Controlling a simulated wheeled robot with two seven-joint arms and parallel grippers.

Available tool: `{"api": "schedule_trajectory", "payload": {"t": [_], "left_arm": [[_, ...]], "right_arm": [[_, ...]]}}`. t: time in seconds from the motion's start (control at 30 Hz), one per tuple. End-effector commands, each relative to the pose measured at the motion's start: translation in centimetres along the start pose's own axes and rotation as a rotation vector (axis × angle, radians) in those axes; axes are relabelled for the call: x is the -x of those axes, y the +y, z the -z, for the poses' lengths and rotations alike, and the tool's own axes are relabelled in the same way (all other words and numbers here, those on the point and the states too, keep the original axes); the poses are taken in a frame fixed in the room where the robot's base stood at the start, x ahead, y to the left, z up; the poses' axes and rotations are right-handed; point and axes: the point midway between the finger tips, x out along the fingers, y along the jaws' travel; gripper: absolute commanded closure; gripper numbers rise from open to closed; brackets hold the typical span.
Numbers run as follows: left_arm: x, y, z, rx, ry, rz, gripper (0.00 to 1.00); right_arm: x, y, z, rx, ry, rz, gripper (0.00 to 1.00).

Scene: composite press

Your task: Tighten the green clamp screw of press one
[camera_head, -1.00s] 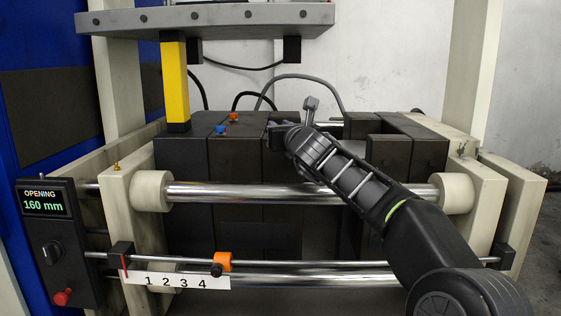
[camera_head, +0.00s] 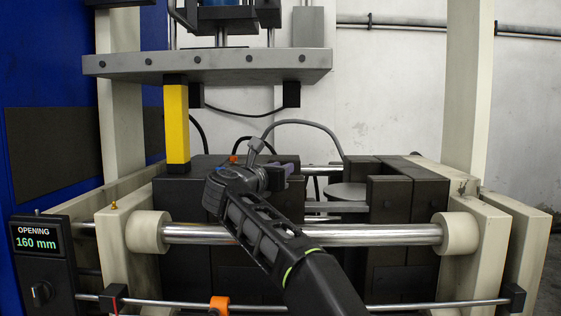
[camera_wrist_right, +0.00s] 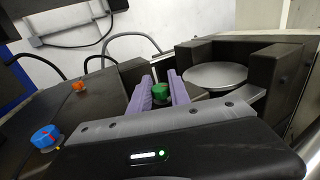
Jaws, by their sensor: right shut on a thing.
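The green clamp screw (camera_wrist_right: 160,90) shows in the right wrist view as a small green knob between two purple fingers. My right gripper (camera_wrist_right: 159,95) is shut on it, with one finger on each side. In the head view my right arm reaches in from the lower right, and its gripper (camera_head: 277,172) is at the top of the dark press blocks. The gripper and arm hide the green screw there. My left gripper is not in either view.
A blue knob (camera_wrist_right: 45,138) and an orange knob (camera_wrist_right: 79,86) stand on the dark block left of my gripper. A round grey plate (camera_wrist_right: 215,76) lies to the right. A yellow post (camera_head: 176,130) rises at left under the grey beam (camera_head: 210,64). The display (camera_head: 36,243) reads 160 mm.

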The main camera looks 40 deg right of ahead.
Motion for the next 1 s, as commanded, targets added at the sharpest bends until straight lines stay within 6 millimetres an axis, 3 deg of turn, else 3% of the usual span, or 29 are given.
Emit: {"api": "schedule_trajectory", "payload": {"t": [0.57,0.6,0.83,1.0], "left_arm": [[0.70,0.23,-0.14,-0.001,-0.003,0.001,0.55],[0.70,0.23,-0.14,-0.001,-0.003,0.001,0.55],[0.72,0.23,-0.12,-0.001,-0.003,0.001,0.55],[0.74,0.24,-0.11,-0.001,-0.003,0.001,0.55]], "right_arm": [[0.08,0.09,0.37,0.002,0.004,0.052,1.00],[0.08,0.09,0.38,0.002,0.005,0.052,0.76],[0.05,0.03,0.22,0.001,0.002,0.052,0.57],[0.04,-0.01,0.14,0.001,0.001,0.052,0.55]]}}
